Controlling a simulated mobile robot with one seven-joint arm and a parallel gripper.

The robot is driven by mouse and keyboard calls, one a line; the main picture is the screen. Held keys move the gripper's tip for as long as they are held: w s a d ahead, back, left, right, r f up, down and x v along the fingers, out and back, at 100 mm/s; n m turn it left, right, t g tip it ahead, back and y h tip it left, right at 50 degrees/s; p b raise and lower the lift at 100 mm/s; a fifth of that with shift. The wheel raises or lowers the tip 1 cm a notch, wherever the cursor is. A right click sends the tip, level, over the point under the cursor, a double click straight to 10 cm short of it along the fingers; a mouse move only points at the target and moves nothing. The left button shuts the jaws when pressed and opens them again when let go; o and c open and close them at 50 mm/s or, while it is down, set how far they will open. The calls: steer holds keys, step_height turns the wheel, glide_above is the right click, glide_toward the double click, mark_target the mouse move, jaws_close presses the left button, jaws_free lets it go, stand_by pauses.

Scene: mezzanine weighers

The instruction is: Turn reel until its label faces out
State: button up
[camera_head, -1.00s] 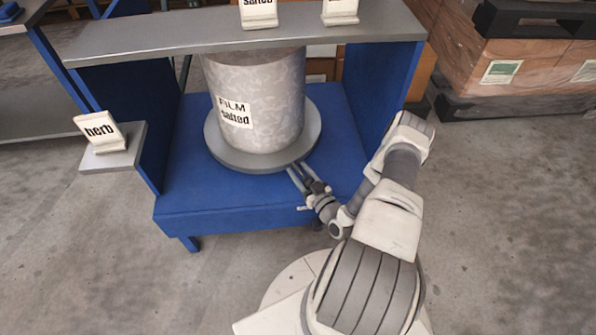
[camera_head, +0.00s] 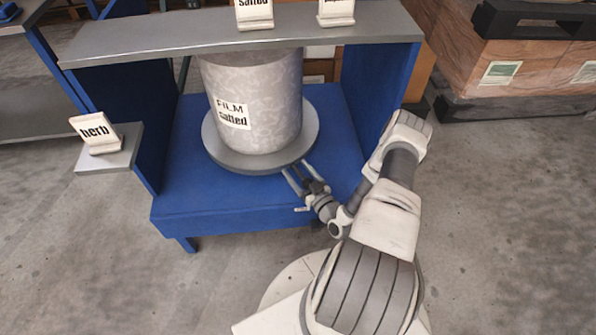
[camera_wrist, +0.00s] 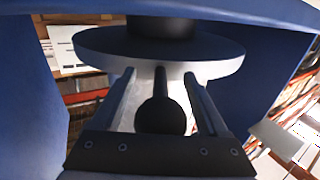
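The reel (camera_head: 268,98) is a grey mottled drum standing upright on a round grey turntable (camera_head: 225,158) inside a blue stand. Its white label (camera_head: 232,113), reading "FILM salted", shows on the front, left of the drum's middle. My gripper (camera_head: 294,170) is at the turntable's front right rim, below the reel. In the wrist view, my gripper (camera_wrist: 158,73) has its two fingers apart, one on each side of a dark rod with a round knob (camera_wrist: 163,116). Gaps show between rod and fingers. The turntable rim (camera_wrist: 90,44) is just beyond the fingertips.
A grey shelf (camera_head: 150,45) over the reel carries a "salted" sign (camera_head: 254,12) and another sign (camera_head: 336,12). A "herb" sign (camera_head: 97,135) stands on a side ledge (camera_head: 125,155). Blue side panels (camera_head: 378,100) flank the reel. Wrapped boxes (camera_head: 530,70) stand behind right.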

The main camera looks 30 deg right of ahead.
step_height(320, 180, up, 5)
steer(key=shift+f+p, duration=0.15)
steer(key=shift+p, duration=1.1)
steer(key=s+d+r+p, duration=0.3)
steer(key=s+d+r, duration=0.3)
steer(key=s, duration=0.3)
steer(key=shift+d+r, duration=0.15)
steer(key=shift+d, duration=0.65)
